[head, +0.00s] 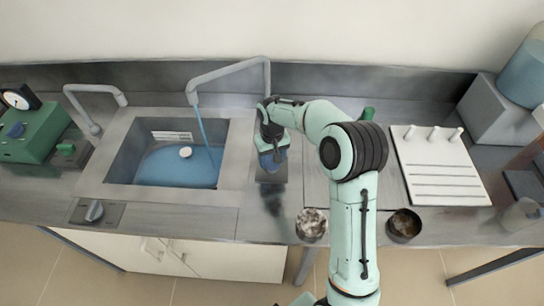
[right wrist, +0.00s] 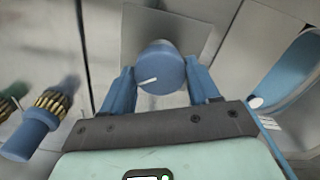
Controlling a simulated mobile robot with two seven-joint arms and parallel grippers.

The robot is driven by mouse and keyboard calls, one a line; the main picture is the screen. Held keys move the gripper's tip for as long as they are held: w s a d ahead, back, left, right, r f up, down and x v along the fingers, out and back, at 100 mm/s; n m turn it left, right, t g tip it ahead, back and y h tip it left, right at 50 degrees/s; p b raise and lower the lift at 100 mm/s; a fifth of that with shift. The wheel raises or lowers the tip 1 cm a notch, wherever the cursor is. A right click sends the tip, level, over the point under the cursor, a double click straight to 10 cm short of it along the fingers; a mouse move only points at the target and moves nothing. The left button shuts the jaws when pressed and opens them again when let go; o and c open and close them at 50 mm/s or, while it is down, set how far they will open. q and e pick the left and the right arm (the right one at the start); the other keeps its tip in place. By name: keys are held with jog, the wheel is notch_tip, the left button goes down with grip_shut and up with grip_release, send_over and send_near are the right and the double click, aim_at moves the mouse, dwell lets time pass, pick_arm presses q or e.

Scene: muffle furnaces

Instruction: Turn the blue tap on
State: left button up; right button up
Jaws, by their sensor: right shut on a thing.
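The blue tap is a round blue knob (right wrist: 160,72) with a white pointer line, on a grey plate (right wrist: 180,25) in the right wrist view. My right gripper (right wrist: 161,78) has its two blue fingers on either side of the knob, shut on it. In the head view my right gripper (head: 272,160) points down at the counter just right of the sink (head: 232,165), largely hiding the knob. A blue stream of water (head: 205,132) runs from the curved spout (head: 225,72) into the sink, where blue water (head: 175,168) lies. My left gripper is not in view.
A grey knob (head: 94,212) sits on a plate at the sink's front left, and a second spout (head: 95,88) stands behind it. Blue and brass fittings (right wrist: 40,120) lie beside the gripper.

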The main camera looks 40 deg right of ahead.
dwell(0.3)
jog(key=o, duration=1.1)
jog(key=shift+c, duration=0.2)
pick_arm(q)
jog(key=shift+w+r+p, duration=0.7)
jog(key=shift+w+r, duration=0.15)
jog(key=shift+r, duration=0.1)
pick_arm(e)
notch_tip(320, 180, up, 13)
jog(key=shift+r, duration=0.2)
